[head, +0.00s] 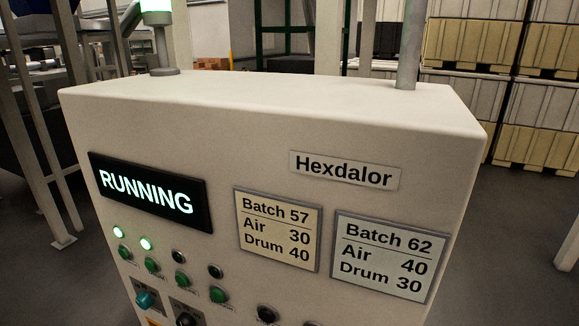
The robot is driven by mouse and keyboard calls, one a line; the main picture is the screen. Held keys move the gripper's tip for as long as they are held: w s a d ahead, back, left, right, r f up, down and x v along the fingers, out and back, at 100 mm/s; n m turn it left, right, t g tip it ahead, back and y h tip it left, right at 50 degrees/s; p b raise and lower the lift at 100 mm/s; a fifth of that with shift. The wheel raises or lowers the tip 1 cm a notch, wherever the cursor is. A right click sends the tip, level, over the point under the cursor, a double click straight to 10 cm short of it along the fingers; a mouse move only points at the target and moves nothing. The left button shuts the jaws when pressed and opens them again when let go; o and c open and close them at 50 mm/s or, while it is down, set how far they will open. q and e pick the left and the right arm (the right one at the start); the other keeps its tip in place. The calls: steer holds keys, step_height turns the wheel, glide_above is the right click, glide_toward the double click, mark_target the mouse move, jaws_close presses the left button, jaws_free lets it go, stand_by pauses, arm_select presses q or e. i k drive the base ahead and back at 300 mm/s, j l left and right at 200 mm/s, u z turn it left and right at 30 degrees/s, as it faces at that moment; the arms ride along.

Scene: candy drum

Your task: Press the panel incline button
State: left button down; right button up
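The control panel (230,120) is a pale cabinet with a lit display (148,194) reading RUNNING. A slanting row of green buttons runs along its lower left: the leftmost button (124,253), the second button (152,265), the third button (182,281) and the rightmost button (218,295). Their small labels are too blurred to read, so I cannot tell which is the incline button. The two left lamps, first (118,231) and second (146,244), glow green. The third lamp (177,257) and fourth lamp (216,271) are dark. Neither gripper is in view.
Below are a teal knob (145,300), a dark knob (186,320) and a black round control (266,314), partly cut off. The Batch 57 card (277,228) and Batch 62 card (384,256) are on the panel. Stacked crates (470,45) stand behind. The space before the panel looks clear.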

mark_target(182, 280)
steer(key=k+l+u, duration=0.1)
steer(key=l+u, duration=0.15)
steer(key=l, duration=0.15)
steer(key=k+l+u, duration=0.1)
steer(key=l+u, duration=0.15)
steer(key=l, duration=0.2)
steer(key=k+l+u, duration=0.25)
steer(key=i+l, duration=0.05)
steer(key=l, duration=0.1)
